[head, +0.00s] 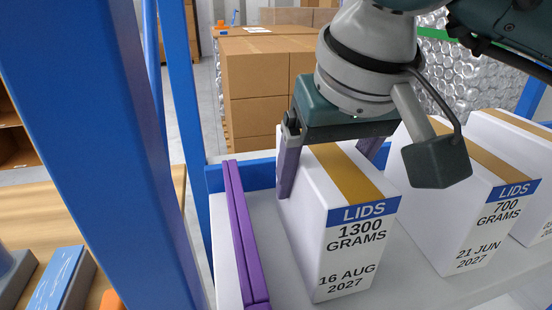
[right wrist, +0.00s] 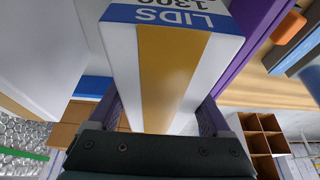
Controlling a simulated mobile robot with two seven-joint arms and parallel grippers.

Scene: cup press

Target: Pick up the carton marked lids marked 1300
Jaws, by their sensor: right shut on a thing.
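The carton marked lids 1300 grams (head: 345,235) is white with a tan tape strip and a blue label band, dated 16 Aug 2027. It stands upright on the white shelf in the head view. My right gripper (head: 330,165) comes from above and behind, shut on the carton with a purple finger on each side. In the right wrist view the carton (right wrist: 205,65) lies between both fingers of the right gripper (right wrist: 165,115), its label at the top edge. My left gripper is not in view.
A carton marked lids 700 grams (head: 475,225) stands just right, with another carton (head: 520,140) beyond it. A purple rail (head: 245,240) runs along the shelf's left side. A blue post (head: 100,130) rises at left. Stacked brown boxes (head: 260,85) stand behind.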

